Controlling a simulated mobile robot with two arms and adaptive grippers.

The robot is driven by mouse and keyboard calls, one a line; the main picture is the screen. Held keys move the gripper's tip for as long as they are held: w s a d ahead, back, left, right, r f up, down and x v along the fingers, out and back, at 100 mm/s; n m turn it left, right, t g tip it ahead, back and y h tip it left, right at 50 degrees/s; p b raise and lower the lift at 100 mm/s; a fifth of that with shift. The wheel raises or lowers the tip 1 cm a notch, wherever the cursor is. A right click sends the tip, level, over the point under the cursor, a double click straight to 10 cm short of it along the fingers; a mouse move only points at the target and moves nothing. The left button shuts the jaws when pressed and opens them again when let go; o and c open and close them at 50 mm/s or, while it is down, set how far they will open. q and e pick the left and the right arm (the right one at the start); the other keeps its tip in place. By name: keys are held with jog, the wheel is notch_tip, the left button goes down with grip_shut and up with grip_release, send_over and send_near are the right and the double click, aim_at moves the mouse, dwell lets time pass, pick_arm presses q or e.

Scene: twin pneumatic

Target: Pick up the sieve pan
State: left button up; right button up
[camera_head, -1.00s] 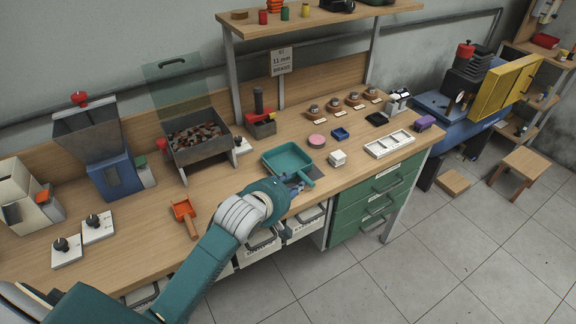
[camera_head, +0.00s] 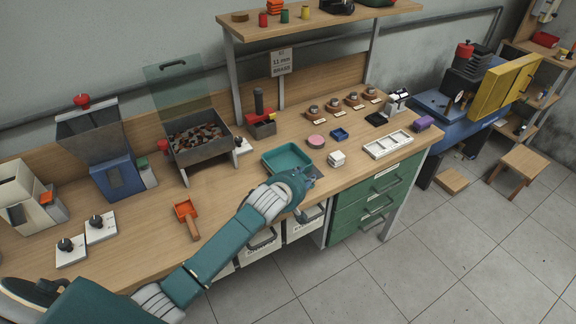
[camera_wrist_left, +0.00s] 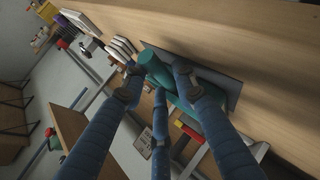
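The sieve pan (camera_head: 286,157) is a teal square tray with a handle, lying near the front edge of the wooden workbench. My left gripper (camera_head: 309,174) is over its front right corner, where the handle is, and hides the handle in the head view. In the left wrist view the rounded teal handle (camera_wrist_left: 154,66) lies between the blue fingers of my left gripper (camera_wrist_left: 157,76). The fingers stand apart on either side of it and look open; any contact is unclear. My right gripper is not in view.
An orange scoop (camera_head: 186,212) lies to the left. A metal bin (camera_head: 200,140) of dark pieces stands behind. Green drawers (camera_head: 368,205) are below the bench.

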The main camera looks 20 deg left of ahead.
pick_arm(q)
grip_shut()
jog(key=shift+r, duration=0.1)
